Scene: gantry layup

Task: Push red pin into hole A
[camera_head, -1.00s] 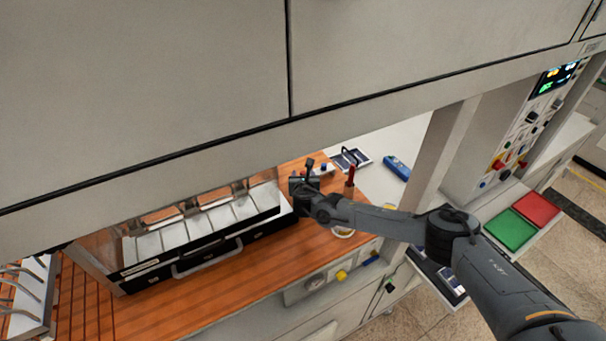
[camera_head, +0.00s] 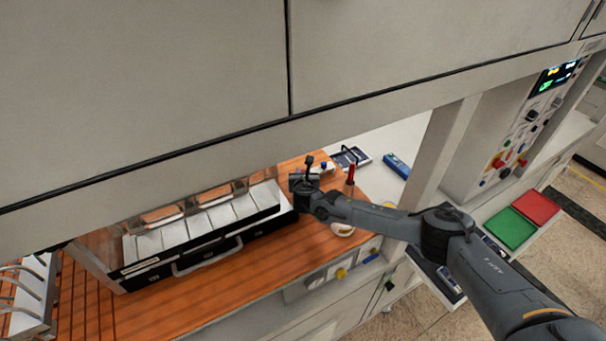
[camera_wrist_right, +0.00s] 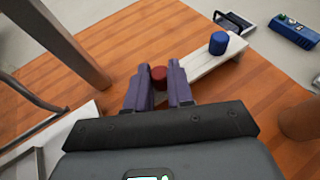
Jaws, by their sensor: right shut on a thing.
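The red pin (camera_wrist_right: 158,75) shows in the right wrist view as a short red cylinder between the fingertips of my right gripper (camera_wrist_right: 159,88). The gripper is shut on it, over the near end of a white block (camera_wrist_right: 204,64). A blue pin (camera_wrist_right: 219,43) stands upright on the far end of that block. In the head view my right gripper (camera_head: 304,180) is beside the blue pin (camera_head: 323,167), and it hides the red pin. I cannot make out hole A or its letter; the fingers cover the near part of the block. My left gripper is not in view.
A black case (camera_head: 122,272) with white compartments lies left of the gripper on the wooden table (camera_head: 215,290). A red-handled tool (camera_head: 351,173) stands to the right. A blue device (camera_head: 397,166) lies farther back. A grey post (camera_wrist_right: 62,40) is close by in the wrist view.

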